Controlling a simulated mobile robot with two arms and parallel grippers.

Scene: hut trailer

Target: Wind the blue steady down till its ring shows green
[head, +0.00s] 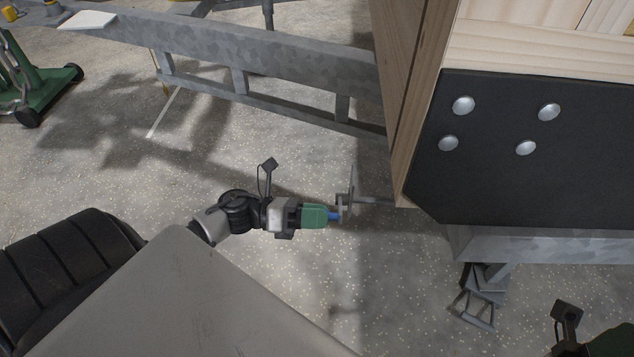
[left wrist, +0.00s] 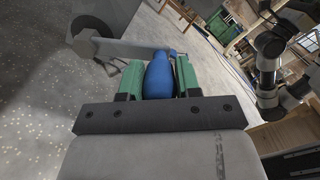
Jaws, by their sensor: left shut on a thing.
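My left gripper (head: 325,215) is shut on a blue crank grip (head: 334,216) beside the trailer corner. In the left wrist view the rounded blue grip (left wrist: 158,78) sits between the two green fingers. A grey crank arm (head: 345,204) stands at the grip's end, with a thin rod (head: 374,200) running right toward and under the trailer corner. The steady's ring cannot be made out, so its colour does not show. Part of my right arm, with green on it (head: 612,342), shows at the bottom right edge of the head view; its fingertips are not clear.
The wooden trailer corner with a bolted black plate (head: 530,185) hangs close right of the left gripper. A galvanised drawbar frame (head: 280,62) runs behind. A grey metal stand (head: 484,290) is below the trailer edge. A green wheeled thing (head: 45,85) stands far left. Speckled floor between is clear.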

